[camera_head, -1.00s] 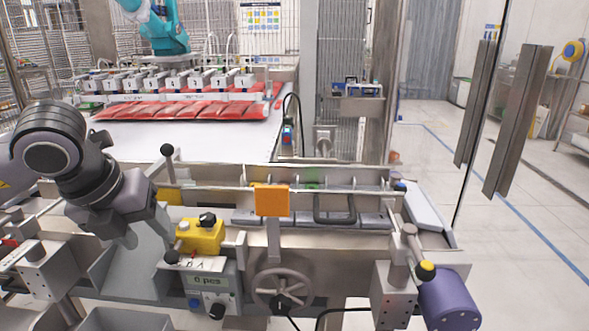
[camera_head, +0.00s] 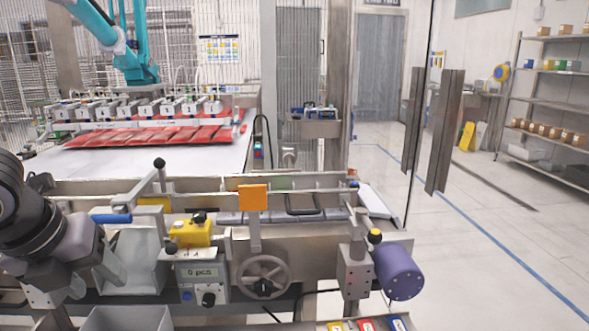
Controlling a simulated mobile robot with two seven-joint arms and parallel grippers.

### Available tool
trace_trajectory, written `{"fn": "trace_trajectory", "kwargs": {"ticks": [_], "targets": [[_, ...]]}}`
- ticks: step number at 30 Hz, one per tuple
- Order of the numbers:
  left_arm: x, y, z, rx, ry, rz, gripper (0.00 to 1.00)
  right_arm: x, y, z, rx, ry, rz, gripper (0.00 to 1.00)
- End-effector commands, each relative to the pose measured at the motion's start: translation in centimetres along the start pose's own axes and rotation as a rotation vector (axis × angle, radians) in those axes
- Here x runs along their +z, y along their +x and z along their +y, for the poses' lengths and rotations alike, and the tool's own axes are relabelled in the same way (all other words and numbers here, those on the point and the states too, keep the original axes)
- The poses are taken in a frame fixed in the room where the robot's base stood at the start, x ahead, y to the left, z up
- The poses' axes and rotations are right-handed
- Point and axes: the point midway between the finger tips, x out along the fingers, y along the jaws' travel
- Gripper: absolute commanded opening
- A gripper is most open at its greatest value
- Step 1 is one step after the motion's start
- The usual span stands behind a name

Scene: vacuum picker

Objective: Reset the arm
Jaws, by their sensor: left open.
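My left arm comes in from the left edge of the head view. Its left gripper (camera_head: 112,268) is open, with pale fingers pointing right and down beside a grey chute. I see nothing between the fingers. It is left of the yellow box with a black knob (camera_head: 192,233) and the counter panel (camera_head: 201,274) reading "0 pcs". My right arm and gripper are not in view.
The machine has a handwheel (camera_head: 263,278), an orange plate (camera_head: 253,198) and a purple cylinder (camera_head: 398,272). Red packs (camera_head: 150,135) lie under a row of suction heads behind. A grey bin (camera_head: 126,318) is at the bottom left. Open floor is at right.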

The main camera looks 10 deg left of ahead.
Motion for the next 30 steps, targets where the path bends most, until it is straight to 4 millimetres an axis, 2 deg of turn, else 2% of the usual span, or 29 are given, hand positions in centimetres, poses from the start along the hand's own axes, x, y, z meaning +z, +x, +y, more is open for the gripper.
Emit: {"fn": "trace_trajectory", "kwargs": {"ticks": [3,6,9,12,15,18,20,23,26,27,29,30], "targets": [[-3.3,2.1,-3.7,-0.164,0.081,0.173,0.54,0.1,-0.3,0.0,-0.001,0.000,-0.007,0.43],[-6.6,3.1,-7.3,-0.355,0.132,0.337,0.54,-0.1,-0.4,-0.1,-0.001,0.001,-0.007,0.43],[-9.9,3.1,-11.0,-0.578,0.139,0.500,0.54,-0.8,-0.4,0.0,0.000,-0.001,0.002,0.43],[-12.5,2.2,-14.5,-0.831,0.081,0.652,0.54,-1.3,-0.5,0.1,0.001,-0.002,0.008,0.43],[-13.6,0.9,-17.4,-1.089,-0.062,0.770,0.54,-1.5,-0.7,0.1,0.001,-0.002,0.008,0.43],[-12.9,0.3,-19.3,-1.313,-0.284,0.831,0.54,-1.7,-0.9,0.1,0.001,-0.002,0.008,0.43],[-11.9,0.6,-19.9,-1.419,-0.451,0.843,0.54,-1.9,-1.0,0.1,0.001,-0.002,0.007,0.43],[-10.0,2.6,-19.7,-1.533,-0.776,0.818,0.54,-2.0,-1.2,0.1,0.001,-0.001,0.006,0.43],[-8.6,6.5,-18.2,-1.551,-1.135,0.748,0.54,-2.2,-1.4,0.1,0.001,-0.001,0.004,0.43],[-8.6,8.6,-17.2,-1.528,-1.281,0.711,0.54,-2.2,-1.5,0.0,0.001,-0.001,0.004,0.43],[-9.0,12.0,-15.4,-1.460,-1.501,0.647,0.54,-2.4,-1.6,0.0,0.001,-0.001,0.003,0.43],[-9.8,14.4,-14.0,-1.393,-1.644,0.604,0.54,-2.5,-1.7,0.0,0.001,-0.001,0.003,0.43]]}}
